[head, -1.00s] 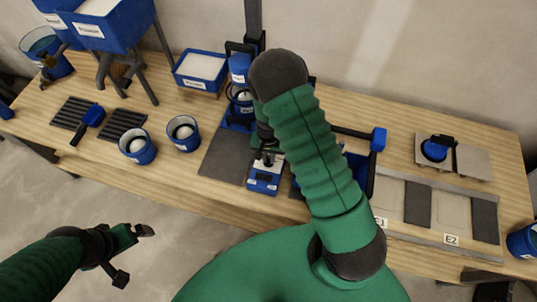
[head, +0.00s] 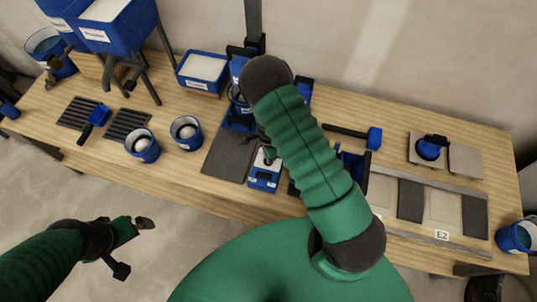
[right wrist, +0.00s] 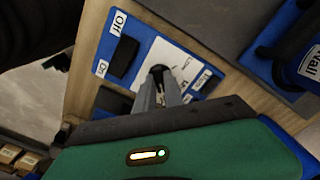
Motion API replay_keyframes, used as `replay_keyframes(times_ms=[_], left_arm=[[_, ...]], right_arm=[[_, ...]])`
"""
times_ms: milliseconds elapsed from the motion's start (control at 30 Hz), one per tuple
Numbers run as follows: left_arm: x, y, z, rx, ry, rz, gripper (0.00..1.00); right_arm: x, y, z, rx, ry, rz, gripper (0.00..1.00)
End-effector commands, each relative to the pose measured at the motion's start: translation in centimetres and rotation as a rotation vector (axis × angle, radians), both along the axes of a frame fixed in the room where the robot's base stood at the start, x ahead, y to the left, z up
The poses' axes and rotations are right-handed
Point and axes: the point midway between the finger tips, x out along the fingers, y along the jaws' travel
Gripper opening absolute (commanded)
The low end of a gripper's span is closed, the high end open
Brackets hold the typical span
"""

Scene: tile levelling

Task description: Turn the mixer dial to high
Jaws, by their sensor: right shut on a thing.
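The mixer's control box (head: 263,180) is blue with a white face and sits at the table's front edge, left of my right arm. In the right wrist view its panel (right wrist: 188,62) shows a black switch (right wrist: 122,57) with labels at its ends, and a round dark dial (right wrist: 160,74) beside printed labels. My right gripper (right wrist: 163,86) is shut on the dial; its fingers hide part of it, and I cannot tell its setting. The mixer (head: 238,68) stands behind, partly hidden by my right arm. My left gripper (head: 134,247) is open and empty, off the table's front.
A dark mat (head: 229,158) lies left of the box. Two blue cups (head: 142,147), a blue-handled tool (head: 93,122) and a blue tub (head: 202,72) stand further left. Tiles (head: 446,207) and a blue-headed mallet (head: 374,138) lie on the right.

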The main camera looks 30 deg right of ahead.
Motion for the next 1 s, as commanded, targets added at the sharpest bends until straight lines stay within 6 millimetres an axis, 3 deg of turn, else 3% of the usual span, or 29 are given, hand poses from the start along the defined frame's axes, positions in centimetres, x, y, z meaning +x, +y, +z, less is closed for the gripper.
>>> replay_keyframes(times_ms=[400,967,1000], left_arm=[[0.00,0.00,1.11,0.000,0.000,0.000,1.00],[0.00,0.00,1.18,0.000,0.000,0.000,1.00],[0.00,0.00,1.18,0.000,0.000,0.000,1.00]], right_arm=[[0.30,-0.09,0.21,-0.003,-0.007,-0.205,0.00],[0.38,-0.11,0.18,-0.003,-0.009,-0.240,0.00],[0.38,-0.11,0.18,-0.003,-0.010,-0.240,0.15]])
